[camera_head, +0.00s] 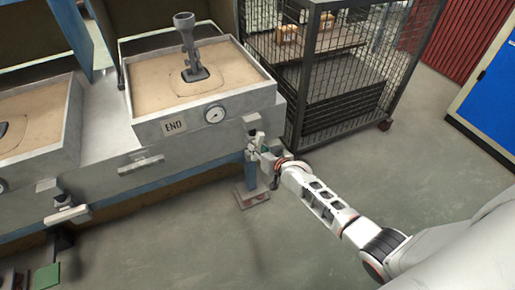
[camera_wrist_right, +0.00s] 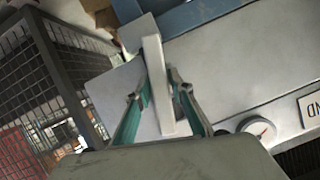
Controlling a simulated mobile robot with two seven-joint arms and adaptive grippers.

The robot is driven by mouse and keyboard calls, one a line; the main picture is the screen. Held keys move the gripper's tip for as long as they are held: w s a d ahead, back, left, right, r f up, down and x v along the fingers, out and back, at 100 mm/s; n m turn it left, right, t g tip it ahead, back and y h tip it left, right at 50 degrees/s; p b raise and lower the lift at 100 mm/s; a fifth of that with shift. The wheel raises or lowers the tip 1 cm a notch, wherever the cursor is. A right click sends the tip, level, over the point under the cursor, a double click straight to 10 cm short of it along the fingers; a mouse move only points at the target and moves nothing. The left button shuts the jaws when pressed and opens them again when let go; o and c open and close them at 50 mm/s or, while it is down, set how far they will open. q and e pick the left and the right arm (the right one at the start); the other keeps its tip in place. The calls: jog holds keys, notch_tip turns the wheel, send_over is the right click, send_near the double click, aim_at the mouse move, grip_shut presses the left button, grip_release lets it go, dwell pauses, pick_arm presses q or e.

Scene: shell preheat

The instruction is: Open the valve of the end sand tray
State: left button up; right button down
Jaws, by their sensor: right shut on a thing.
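The end sand tray (camera_head: 245,103) is a square grey metal box filled with sand, with an END label (camera_head: 174,127) and a round gauge (camera_head: 214,114) on its front. Its valve (camera_head: 252,124) sits at the front right corner. My right gripper (camera_head: 264,155) reaches this corner from the right. In the right wrist view, the fingers of the gripper (camera_wrist_right: 160,88) are shut on the valve handle (camera_wrist_right: 153,52), a flat pale bar standing between them. The handle is mostly hidden by the gripper in the head view. My left gripper is not in view.
A dark object with a round top (camera_head: 187,48) stands in the sand. Another sand tray (camera_head: 75,112) is at the left with its own lever (camera_head: 67,214). A black wire cage (camera_head: 345,70) stands close behind my right gripper.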

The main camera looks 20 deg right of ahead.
jog(key=shift+r+n+p, duration=0.2)
jog(key=shift+n+p, duration=0.1)
jog(key=shift+n, duration=0.2)
jog(key=shift+f+h, duration=0.15)
jog(key=shift+h, duration=0.25)
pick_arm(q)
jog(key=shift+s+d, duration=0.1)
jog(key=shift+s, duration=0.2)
pick_arm(e)
jog(key=shift+n, duration=0.3)
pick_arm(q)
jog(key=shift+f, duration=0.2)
pick_arm(e)
jog(key=shift+f, duration=0.15)
jog(key=c, duration=1.9)
grip_release()
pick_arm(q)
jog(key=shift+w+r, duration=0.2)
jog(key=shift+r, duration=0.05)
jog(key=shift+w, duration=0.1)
